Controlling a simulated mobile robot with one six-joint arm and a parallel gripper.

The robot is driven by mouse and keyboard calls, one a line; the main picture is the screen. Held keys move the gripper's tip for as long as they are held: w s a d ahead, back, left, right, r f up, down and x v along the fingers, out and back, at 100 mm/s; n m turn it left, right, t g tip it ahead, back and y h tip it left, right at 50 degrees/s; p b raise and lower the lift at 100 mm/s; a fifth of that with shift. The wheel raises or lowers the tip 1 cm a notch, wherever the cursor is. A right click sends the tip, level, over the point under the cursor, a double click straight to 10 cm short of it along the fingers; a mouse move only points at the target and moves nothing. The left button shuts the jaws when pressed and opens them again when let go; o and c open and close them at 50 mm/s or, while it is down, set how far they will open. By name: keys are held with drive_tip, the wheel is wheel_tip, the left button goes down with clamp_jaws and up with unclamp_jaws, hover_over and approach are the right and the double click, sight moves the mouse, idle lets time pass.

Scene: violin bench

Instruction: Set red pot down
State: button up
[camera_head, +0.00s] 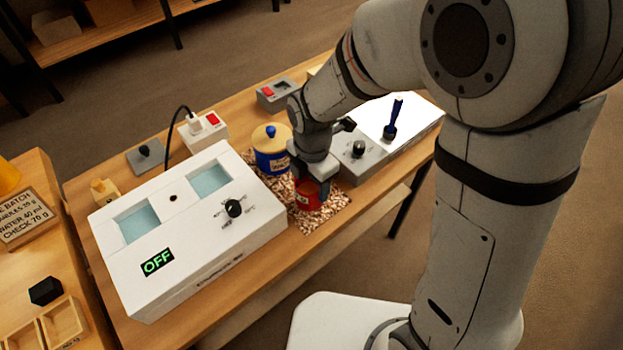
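The red pot (307,203) is low over the speckled mat (331,214) on the wooden bench. My gripper (312,186) points down at the red pot, with its fingers at the pot's upper part. The gripper hides the back and top of the pot. The fingers look closed around it, but the contact is small in the picture. I cannot tell whether the pot's base touches the mat.
A white two-well bath (186,230) reading OFF stands close on the left. A blue jar with a yellow lid (271,160) is just behind the mat. A grey knob box (358,160) and a white panel with a blue-handled tool (391,120) are on the right.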

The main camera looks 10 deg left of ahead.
drive_tip(key=o, duration=0.4)
drive_tip(key=shift+r, duration=0.15)
wheel_tip(320, 180, up, 12)
drive_tip(key=p, duration=0.1)
drive_tip(key=s+d+r+m+t, duration=0.1)
drive_tip(key=s+d+m, duration=0.2)
drive_tip(key=d+m, duration=0.8)
drive_tip(key=s+d+r+m+t, duration=0.1)
drive_tip(key=s+d+m, duration=0.3)
drive_tip(key=d+m, duration=0.8)
drive_tip(key=m, duration=0.5)
drive_tip(key=shift+r, duration=0.3)
drive_tip(key=shift+s, duration=0.1)
drive_tip(key=shift+s+r+t+p, duration=0.1)
drive_tip(key=shift+r+t+p, duration=0.2)
drive_tip(key=shift+r+p, duration=0.6)
